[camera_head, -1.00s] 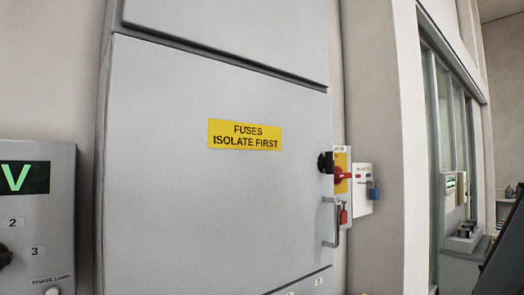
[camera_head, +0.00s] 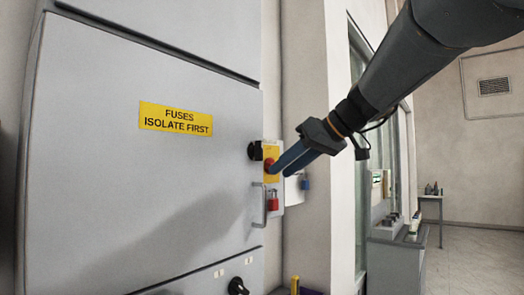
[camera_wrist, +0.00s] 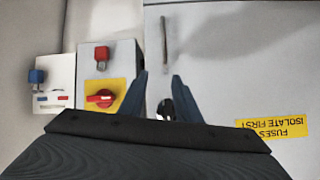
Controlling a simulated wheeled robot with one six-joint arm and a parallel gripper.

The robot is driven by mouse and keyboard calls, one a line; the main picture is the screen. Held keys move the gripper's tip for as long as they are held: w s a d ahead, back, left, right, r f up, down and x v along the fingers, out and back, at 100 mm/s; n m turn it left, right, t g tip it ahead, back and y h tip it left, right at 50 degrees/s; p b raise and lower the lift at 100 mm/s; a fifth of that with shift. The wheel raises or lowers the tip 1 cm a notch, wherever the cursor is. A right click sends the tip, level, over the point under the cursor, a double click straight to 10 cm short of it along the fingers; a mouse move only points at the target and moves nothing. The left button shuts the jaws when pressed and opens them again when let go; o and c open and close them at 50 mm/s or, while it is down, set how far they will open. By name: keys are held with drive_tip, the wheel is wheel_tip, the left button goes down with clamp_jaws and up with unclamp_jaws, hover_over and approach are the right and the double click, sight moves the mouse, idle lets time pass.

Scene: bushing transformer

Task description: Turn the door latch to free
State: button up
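The grey cabinet door (camera_head: 110,200) is shut and carries a yellow "FUSES ISOLATE FIRST" label (camera_head: 176,119). A black latch knob (camera_head: 255,151) sits at its right edge. In the wrist view, which shows things upside down, a dark knob (camera_wrist: 165,108) with a pale part lies between the fingers in the picture and is partly hidden by them. My gripper (camera_head: 279,168) is in front of the isolator plate, just right of the knob. In the wrist view my gripper (camera_wrist: 159,76) has its two blue fingers apart, with nothing visibly gripped.
A bar handle (camera_head: 258,205) is below the knob. Beside it are a red rotary switch (camera_wrist: 103,99) on a yellow plate and a red padlock (camera_head: 272,200). A blue padlock (camera_head: 305,184) hangs further right. Another black knob (camera_head: 238,287) is low on the cabinet.

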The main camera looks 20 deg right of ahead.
sight(258, 151)
wheel_tip(258, 151, up, 10)
drive_tip(key=s+n+t+y, duration=0.1)
drive_tip(key=n, duration=0.2)
drive_tip(key=p+x, duration=0.2)
drive_tip(key=x, duration=0.5)
drive_tip(key=shift+a+t, duration=0.3)
drive_tip(key=shift+a, duration=0.1)
drive_tip(key=shift+w, duration=0.1)
clamp_jaws()
